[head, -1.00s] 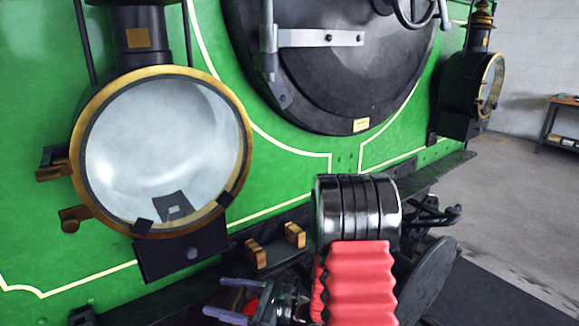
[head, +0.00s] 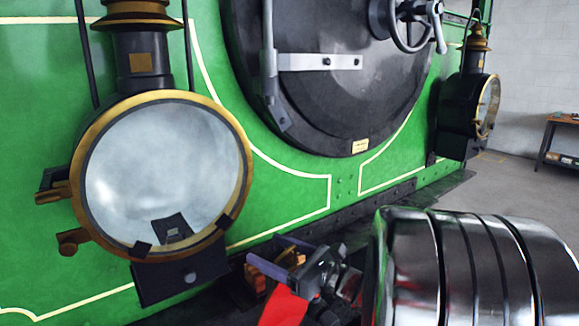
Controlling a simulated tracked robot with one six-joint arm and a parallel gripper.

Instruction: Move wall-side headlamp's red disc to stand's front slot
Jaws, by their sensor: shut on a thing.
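My gripper (head: 264,251) is low in the middle of the head view, with two pale violet fingers reaching left below the near headlamp. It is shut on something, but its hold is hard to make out. A smooth red piece (head: 284,308), probably the red disc, shows just under the fingers and is cut by the bottom edge. The wall-side headlamp (head: 487,107) hangs at the far right with a brass rim; no red disc shows on it. The near headlamp (head: 160,175) has a clear glass and no red disc. I cannot make out the stand or its front slot.
A dark ledge runs below the lamps. A wooden bench (head: 562,140) stands by the pale wall. Open grey floor (head: 515,188) lies right.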

